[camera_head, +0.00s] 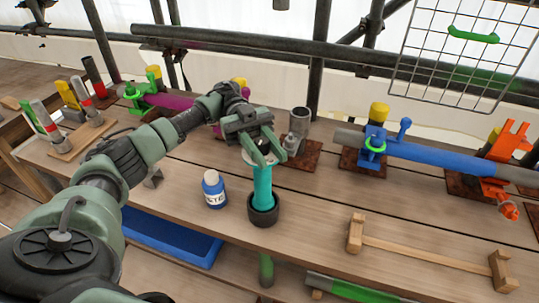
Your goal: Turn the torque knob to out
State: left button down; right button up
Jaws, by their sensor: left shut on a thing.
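My left gripper (264,158) is at the middle of the bench, pointing down. It is shut on the pale top end of an upright teal cylinder (262,184). The cylinder's lower end stands in a black round cup (263,212) on the bench. I cannot make out a separate torque knob or any markings; the fingers cover part of the cylinder's top. My right gripper is not in view.
A grey metal cylinder (299,122) is behind the gripper. A blue pipe assembly (430,157) lies at the right, a wooden rack (425,257) in front. A blue tray (170,238) is below left.

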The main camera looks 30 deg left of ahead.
pick_arm(q)
jog(key=shift+s+g, duration=0.1)
jog(key=shift+g, duration=0.2)
jog(key=c, duration=1.1)
grip_release()
